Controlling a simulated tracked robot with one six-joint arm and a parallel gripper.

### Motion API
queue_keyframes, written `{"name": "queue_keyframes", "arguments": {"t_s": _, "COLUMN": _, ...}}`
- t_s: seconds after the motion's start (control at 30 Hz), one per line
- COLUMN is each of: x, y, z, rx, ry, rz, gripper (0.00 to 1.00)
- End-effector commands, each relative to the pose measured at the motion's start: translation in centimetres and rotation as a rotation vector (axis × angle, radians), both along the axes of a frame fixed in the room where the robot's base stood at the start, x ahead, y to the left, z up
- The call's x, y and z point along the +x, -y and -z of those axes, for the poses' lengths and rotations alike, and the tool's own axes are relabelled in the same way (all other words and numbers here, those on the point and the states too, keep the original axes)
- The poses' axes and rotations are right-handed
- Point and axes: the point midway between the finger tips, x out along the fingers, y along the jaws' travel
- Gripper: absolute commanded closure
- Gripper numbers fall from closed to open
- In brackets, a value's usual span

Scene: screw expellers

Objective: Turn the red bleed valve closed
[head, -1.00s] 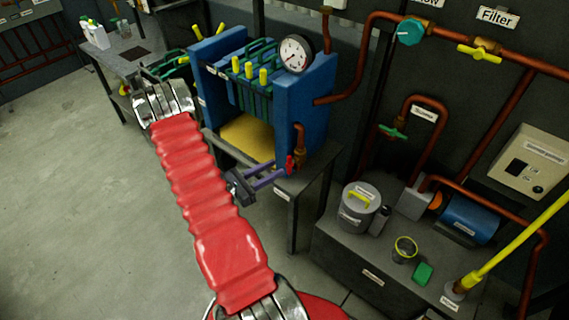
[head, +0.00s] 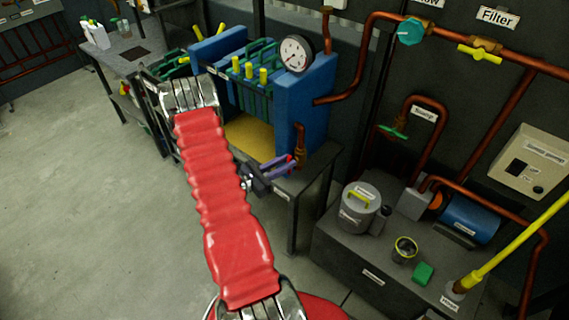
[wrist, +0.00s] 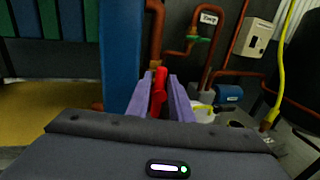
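The red bleed valve (wrist: 158,95) shows in the wrist view as an upright red handle between my two purple fingers. It sits on a copper pipe fitting at the right side of the blue press. In the head view only a little of the valve's red (head: 291,158) shows at the fingertips; the rest is hidden. My gripper (head: 290,166) points right toward the fitting, with its fingers apart on either side of the handle. I see no clear contact between fingers and handle.
The blue filter press (head: 312,95), with a gauge (head: 296,53), stands behind my gripper. A copper pipe (head: 300,143) rises close by the fingertips. A dark bench (head: 345,250) with a grey pot (head: 360,208) stands to the right. Open floor lies left.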

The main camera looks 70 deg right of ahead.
Motion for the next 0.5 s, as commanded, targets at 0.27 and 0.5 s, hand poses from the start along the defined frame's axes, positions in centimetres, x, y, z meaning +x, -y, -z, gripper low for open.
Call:
{"name": "queue_keyframes", "arguments": {"t_s": 0.27, "x": 0.01, "y": 0.00, "z": -0.01, "rx": 0.000, "ry": 0.000, "rz": 0.000, "gripper": 1.00}}
{"name": "queue_keyframes", "arguments": {"t_s": 0.5, "x": 0.02, "y": 0.00, "z": -0.01, "rx": -0.001, "ry": 0.002, "rz": 0.000, "gripper": 1.00}}
